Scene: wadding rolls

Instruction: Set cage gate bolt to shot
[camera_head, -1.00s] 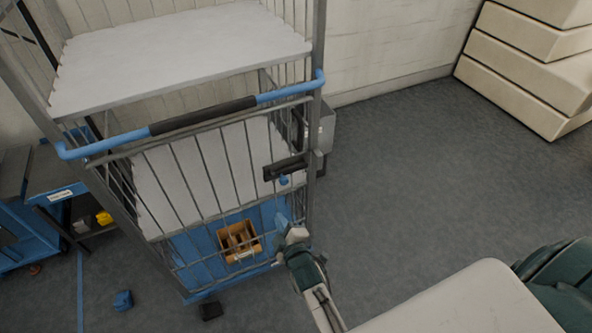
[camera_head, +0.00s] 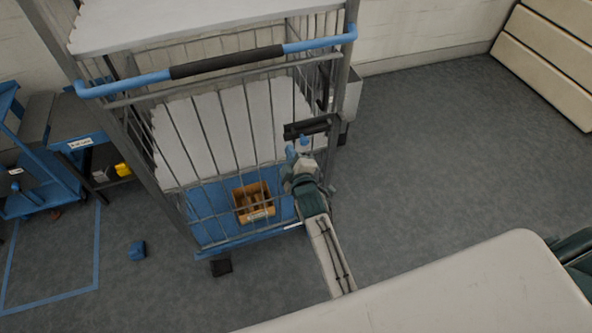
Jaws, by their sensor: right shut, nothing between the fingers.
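The wire cage's gate (camera_head: 225,120) faces me, with a blue handlebar that has a black grip across it. The black bolt (camera_head: 309,127) sits at the gate's right edge, beside the corner post. A small blue knob (camera_head: 304,141) shows just under it. My right gripper (camera_head: 297,152) is shut and empty, with its blue tips right below the bolt, close to the knob. I cannot tell whether they touch. I cannot tell how far the bolt is slid. My left gripper is not in view.
A wooden box (camera_head: 254,203) lies low inside the cage. Blue carts stand at the left. Pale stacked slabs (camera_head: 545,65) stand at the far right. The floor right of the cage is clear.

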